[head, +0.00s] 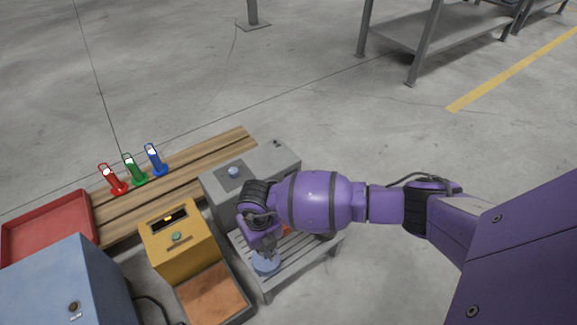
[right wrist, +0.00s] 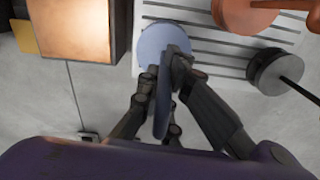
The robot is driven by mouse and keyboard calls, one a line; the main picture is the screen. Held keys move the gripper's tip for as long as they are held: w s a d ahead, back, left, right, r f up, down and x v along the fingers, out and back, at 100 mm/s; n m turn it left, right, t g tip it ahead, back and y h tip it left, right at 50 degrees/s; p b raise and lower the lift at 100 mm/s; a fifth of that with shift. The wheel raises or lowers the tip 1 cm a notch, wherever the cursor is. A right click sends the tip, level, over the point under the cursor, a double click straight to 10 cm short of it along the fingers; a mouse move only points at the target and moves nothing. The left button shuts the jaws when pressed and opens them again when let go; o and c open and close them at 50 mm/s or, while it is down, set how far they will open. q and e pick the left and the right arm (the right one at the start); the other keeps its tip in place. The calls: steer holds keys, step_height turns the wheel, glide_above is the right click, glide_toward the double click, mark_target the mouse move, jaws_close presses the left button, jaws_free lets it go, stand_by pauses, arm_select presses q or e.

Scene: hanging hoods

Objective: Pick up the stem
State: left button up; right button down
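A blue stem (right wrist: 164,105) rises from a round blue base (right wrist: 160,38) on a slatted grey rack (right wrist: 215,48). In the head view the blue base (head: 266,264) shows just below my right gripper (head: 262,248). In the right wrist view the fingers of my right gripper (right wrist: 165,78) are close together with the blue stem between them; they look shut on it. The base appears to stand on the slats. An orange piece (right wrist: 248,14) and a grey piece with a dark stem (right wrist: 276,70) are on the rack's right side. My left gripper is not in view.
A grey machine (head: 280,162) stands behind the rack. A yellow box (head: 180,242) and a tray with a copper-brown surface (head: 211,290) are left of it. Red (head: 114,183), green (head: 134,172) and blue (head: 156,161) uprights stand on a wooden bench (head: 190,165).

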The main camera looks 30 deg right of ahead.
steer(key=shift+w+r, duration=0.2)
steer(key=shift+r, duration=0.05)
